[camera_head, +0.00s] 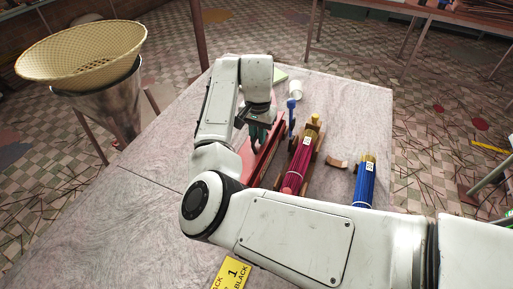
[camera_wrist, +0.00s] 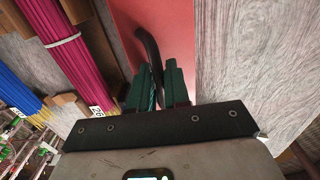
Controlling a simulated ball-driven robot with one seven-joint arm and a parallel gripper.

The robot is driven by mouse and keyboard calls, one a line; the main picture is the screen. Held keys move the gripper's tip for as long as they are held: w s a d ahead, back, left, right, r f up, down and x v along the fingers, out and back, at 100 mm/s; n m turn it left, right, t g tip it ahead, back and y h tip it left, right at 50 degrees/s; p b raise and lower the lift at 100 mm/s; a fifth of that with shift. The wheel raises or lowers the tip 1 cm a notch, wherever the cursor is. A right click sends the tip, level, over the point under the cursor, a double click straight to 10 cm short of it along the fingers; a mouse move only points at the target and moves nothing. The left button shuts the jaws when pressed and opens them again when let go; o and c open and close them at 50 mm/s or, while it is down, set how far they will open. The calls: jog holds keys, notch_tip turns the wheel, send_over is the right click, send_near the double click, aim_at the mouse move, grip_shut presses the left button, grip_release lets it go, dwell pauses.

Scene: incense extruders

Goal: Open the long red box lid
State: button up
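The long red box (camera_head: 262,162) lies on the grey table, partly hidden behind my arm. Its flat red lid (camera_wrist: 207,22) fills the upper middle of the wrist view, with a dark curved handle (camera_wrist: 148,45) on it. My gripper (camera_head: 258,130) is over the box, and its green fingers also show in the wrist view (camera_wrist: 158,78). The fingers stand on either side of the handle, which fills the narrow gap between them, so they look shut on it. I cannot tell clearly whether the lid is raised.
A magenta incense bundle (camera_head: 299,165) on a wooden holder lies close to the right of the box. A blue bundle (camera_head: 365,182) lies farther right. A blue-topped stick (camera_head: 291,112) and white cup (camera_head: 296,90) stand behind. The table (camera_head: 160,130) is clear on the left.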

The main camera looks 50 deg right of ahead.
aim_at(247, 143)
jog(key=shift+w, duration=0.15)
jog(key=shift+w+a+r, duration=0.25)
jog(key=shift+w+r, duration=0.15)
jog(key=shift+w, duration=0.3)
dwell(0.3)
jog(key=shift+w+a+r, duration=0.15)
jog(key=shift+w+a, duration=0.15)
jog(key=shift+w, duration=0.3)
jog(key=shift+w+a, duration=0.1)
jog(key=shift+w, duration=0.1)
jog(key=shift+w+a+r, duration=0.15)
jog(key=shift+w, duration=0.4)
